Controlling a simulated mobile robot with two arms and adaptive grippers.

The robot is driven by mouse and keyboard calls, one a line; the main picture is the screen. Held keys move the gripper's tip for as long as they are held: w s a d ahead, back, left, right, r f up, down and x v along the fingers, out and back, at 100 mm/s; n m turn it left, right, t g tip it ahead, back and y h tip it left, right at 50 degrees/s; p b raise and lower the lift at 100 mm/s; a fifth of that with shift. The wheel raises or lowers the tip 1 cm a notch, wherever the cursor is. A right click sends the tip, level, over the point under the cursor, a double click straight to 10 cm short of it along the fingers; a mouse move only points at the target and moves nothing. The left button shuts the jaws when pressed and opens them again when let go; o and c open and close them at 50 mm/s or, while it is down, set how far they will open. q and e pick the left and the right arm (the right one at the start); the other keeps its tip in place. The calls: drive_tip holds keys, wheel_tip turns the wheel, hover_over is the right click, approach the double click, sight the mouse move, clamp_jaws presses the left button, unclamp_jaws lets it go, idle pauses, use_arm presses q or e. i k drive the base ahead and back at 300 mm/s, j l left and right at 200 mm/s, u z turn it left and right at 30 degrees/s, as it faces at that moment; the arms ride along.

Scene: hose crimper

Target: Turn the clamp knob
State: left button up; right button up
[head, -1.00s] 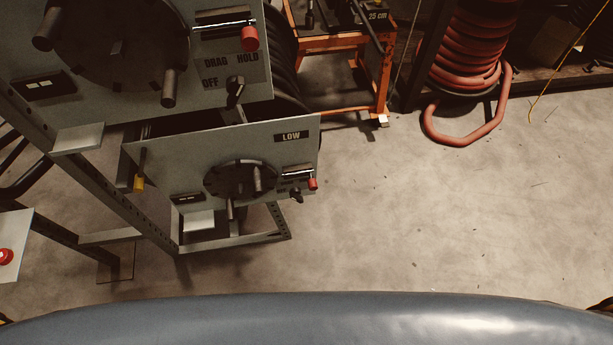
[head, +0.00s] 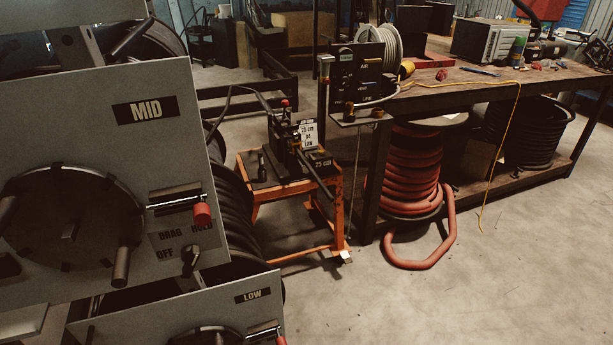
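I cannot tell for certain which part is the clamp knob. An orange stand (head: 250,205) in the middle of the head view carries a dark fixture (head: 285,150) with a small red-topped part (head: 285,102) and a white label card (head: 308,132). A dark upright part (head: 262,166) stands at its left end. On the grey MID panel (head: 100,130) at left is a black selector knob (head: 190,260) beside the words DRAG, HOLD and OFF. Neither of my grippers is in view.
A LOW panel (head: 190,318) sits below the MID panel. A workbench (head: 450,92) at back right holds a black control box (head: 357,75) and tools. A red hose coil (head: 410,185) stands beneath it, a loop on the floor. The floor (head: 480,300) at lower right is clear.

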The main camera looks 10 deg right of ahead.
sight(291, 128)
drive_tip(key=i+l+z, duration=0.1)
drive_tip(key=i+l, duration=0.15)
drive_tip(key=l, duration=0.2)
drive_tip(key=i+l, duration=0.25)
drive_tip(key=l, duration=0.25)
drive_tip(key=i+l+z, duration=0.15)
drive_tip(key=l, duration=0.3)
drive_tip(key=i+l, duration=0.4)
drive_tip(key=k+l+z, duration=0.05)
